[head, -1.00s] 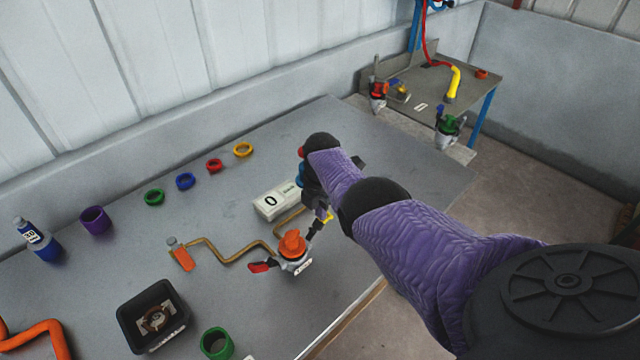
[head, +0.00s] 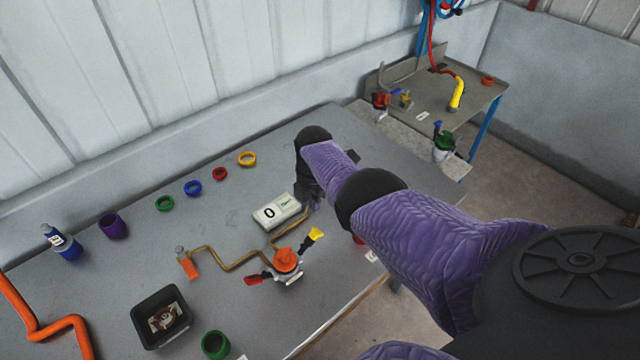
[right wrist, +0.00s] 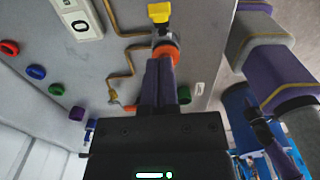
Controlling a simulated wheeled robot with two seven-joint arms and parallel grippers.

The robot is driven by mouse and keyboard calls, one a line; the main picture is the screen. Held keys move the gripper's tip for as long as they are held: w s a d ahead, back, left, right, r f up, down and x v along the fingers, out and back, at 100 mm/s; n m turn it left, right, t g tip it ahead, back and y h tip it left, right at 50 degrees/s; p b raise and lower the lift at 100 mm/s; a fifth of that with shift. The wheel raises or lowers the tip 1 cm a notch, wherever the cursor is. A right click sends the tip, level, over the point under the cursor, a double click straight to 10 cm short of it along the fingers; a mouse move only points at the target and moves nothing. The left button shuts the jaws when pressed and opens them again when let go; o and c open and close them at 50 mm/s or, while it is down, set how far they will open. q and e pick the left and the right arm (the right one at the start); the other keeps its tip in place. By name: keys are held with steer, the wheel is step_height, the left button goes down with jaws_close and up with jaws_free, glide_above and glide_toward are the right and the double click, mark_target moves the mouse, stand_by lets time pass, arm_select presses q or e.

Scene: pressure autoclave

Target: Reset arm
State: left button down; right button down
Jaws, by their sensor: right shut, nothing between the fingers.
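My right gripper shows in the right wrist view (right wrist: 160,68), its fingers together with nothing between them. Beyond the fingertips in that view is the valve assembly, with an orange knob (right wrist: 172,52) and a yellow handle (right wrist: 158,13). In the head view my right arm reaches in from the right over the table, and its dark wrist end (head: 310,190) is partly hidden behind my own forearm. My left gripper is not seen.
A white gauge box reading 0 (head: 277,211) sits close left of my wrist. A bent brass pipe (head: 235,262), a black tray (head: 140,332) and several coloured rings lie on the grey table (head: 110,280). A side bench (head: 480,105) stands behind right.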

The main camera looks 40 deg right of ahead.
stand_by(0.5)
steer(key=s+a+f+m+t+h, duration=0.1)
steer(key=s+a+f+m+h, duration=0.1)
steer(key=s+f+m, duration=0.25)
steer(key=s+a+r+m+t+y, duration=0.1)
steer(key=s+a+r+m, duration=0.45)
steer(key=s, duration=0.45)
steer(key=s+a+r+m+t+y, duration=0.15)
steer(key=s+a+r+m, duration=0.25)
steer(key=s+a+m, duration=0.4)
steer(key=s+d+f+n+g+b, duration=0.15)
steer(key=f+b, duration=0.55)
steer(key=f, duration=1)
steer(key=s+d+f+b, duration=0.1)
steer(key=s+f+b, duration=0.2)
steer(key=f+b, duration=0.85)
steer(key=s+d+f+b, duration=0.1)
steer(key=s+f, duration=0.3)
steer(key=f, duration=0.3)
steer(key=s+f+g+b, duration=0.1)
steer(key=s+f, duration=0.3)
steer(key=f, duration=0.4)
steer(key=s+d+f+b, duration=0.1)
steer(key=s+f, duration=0.3)
steer(key=f, duration=0.3)
steer(key=shift+s+d+f+h+b, duration=0.25)
steer(key=shift+d+h+b, duration=0.05)
steer(key=shift+d+h, duration=0.05)
